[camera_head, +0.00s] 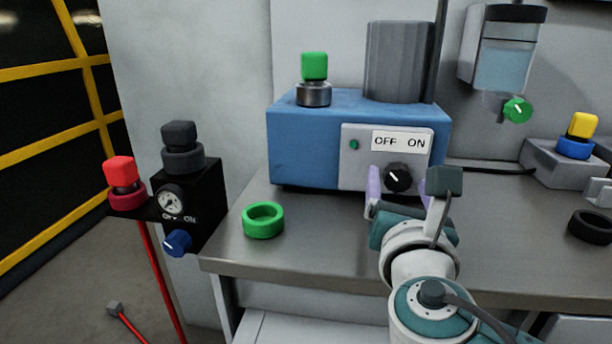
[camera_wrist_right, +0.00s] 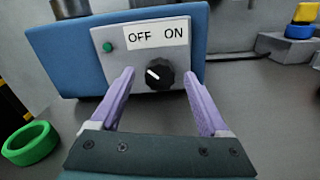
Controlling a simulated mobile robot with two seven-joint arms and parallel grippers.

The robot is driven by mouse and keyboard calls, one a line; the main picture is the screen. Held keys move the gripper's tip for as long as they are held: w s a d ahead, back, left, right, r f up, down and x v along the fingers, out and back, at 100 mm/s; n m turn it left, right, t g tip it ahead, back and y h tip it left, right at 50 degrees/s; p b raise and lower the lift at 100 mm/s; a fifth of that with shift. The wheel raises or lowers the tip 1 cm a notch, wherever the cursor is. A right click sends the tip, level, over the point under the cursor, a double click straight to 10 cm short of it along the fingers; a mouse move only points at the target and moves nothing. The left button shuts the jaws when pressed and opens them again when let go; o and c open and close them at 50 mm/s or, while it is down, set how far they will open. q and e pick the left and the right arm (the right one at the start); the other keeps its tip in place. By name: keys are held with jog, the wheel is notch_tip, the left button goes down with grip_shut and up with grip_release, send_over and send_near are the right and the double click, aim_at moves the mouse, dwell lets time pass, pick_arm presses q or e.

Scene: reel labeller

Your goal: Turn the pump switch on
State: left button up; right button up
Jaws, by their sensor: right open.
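The pump switch (camera_head: 398,178) is a black round knob on the grey front panel of a blue box (camera_head: 310,150). Its white mark points up and left, toward the OFF side of the OFF/ON label (camera_head: 401,140). The knob also shows in the right wrist view (camera_wrist_right: 158,74). My right gripper (camera_head: 400,190) is open, with its purple fingers on either side of the knob. My left gripper is not in view.
A green ring (camera_head: 263,220) lies on the grey bench (camera_head: 310,255) left of my gripper. A black regulator (camera_head: 188,200) with a blue knob stands at the bench's left edge. A dark ring (camera_head: 592,226) lies at the right. The bench between is mostly clear.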

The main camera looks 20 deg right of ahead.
jog(key=shift+w+d, duration=0.15)
grip_shut()
dwell(0.6)
